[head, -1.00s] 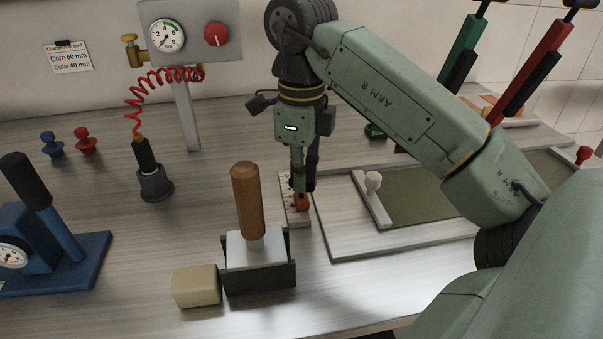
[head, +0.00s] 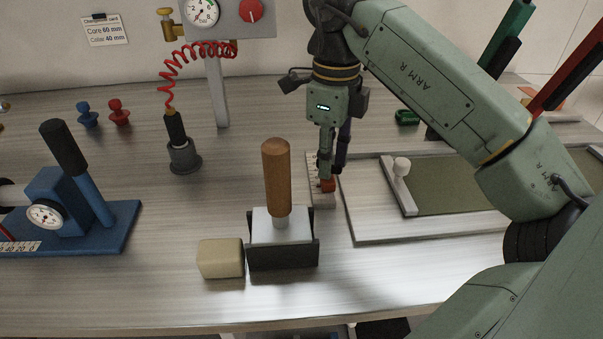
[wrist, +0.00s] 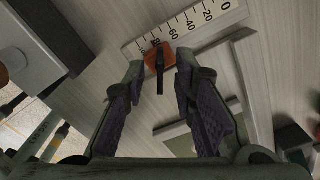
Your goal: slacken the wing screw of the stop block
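The stop block is a small orange block (head: 328,184) on a white scale strip (head: 323,201) on the bench; in the wrist view the orange block (wrist: 154,55) sits at the strip near the 60 to 80 marks. A black wing screw (wrist: 160,77) stands out from the block towards the camera. My gripper (head: 335,170) is above the block, pointing down. In the wrist view the fingers of my gripper (wrist: 158,76) are open, one on each side of the wing screw, with visible gaps on both sides. In the head view the fingers partly hide the block.
A wooden-handled press block (head: 277,178) stands just left in front of the strip, with a cream block (head: 220,258) beside it. A blue gauge stand (head: 75,195) is at left.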

